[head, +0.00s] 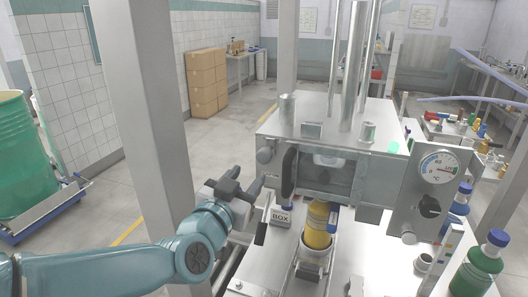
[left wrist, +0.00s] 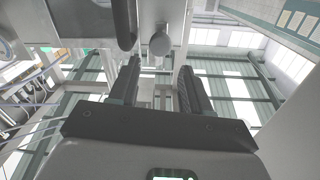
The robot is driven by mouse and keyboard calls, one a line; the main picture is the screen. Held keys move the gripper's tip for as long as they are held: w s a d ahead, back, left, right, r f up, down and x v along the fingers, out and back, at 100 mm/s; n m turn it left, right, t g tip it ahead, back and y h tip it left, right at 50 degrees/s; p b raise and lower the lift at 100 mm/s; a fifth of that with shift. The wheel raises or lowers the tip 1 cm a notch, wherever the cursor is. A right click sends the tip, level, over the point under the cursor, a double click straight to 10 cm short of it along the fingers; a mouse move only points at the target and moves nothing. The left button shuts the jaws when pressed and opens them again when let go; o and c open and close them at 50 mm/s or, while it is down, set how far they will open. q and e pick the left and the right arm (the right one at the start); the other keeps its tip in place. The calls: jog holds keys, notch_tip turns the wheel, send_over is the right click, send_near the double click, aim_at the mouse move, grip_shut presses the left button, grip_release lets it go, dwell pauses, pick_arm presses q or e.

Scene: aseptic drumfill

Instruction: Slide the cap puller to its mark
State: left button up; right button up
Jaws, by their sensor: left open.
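A steel filling machine (head: 325,135) stands in the middle of the head view. A round grey knob (head: 265,155) sticks out of its left side; I cannot tell whether this is the cap puller. A similar round knob (left wrist: 160,43) on a post shows beyond the fingertips in the left wrist view. My left gripper (head: 259,203) is open at the machine's left side, below the knob and apart from it. Its two dark fingers (left wrist: 158,76) stand apart with nothing between them. No mark for the puller can be made out. My right gripper is out of view.
A dial panel (head: 432,185) and a green bottle (head: 478,266) are at the right.

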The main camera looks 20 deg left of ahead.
aim_at(262, 159)
pick_arm(q)
jog(key=w+p, duration=0.1)
jog(key=w, duration=0.2)
jog(key=w+p, duration=0.1)
jog(key=w, duration=0.3)
jog(key=w+p, duration=0.1)
jog(key=w, duration=0.3)
jog(key=shift+w+d, duration=0.1)
jog(key=shift+d, duration=0.15)
jog(key=shift+w+d, duration=0.1)
jog(key=shift+d, duration=0.15)
jog(key=shift+a, duration=0.1)
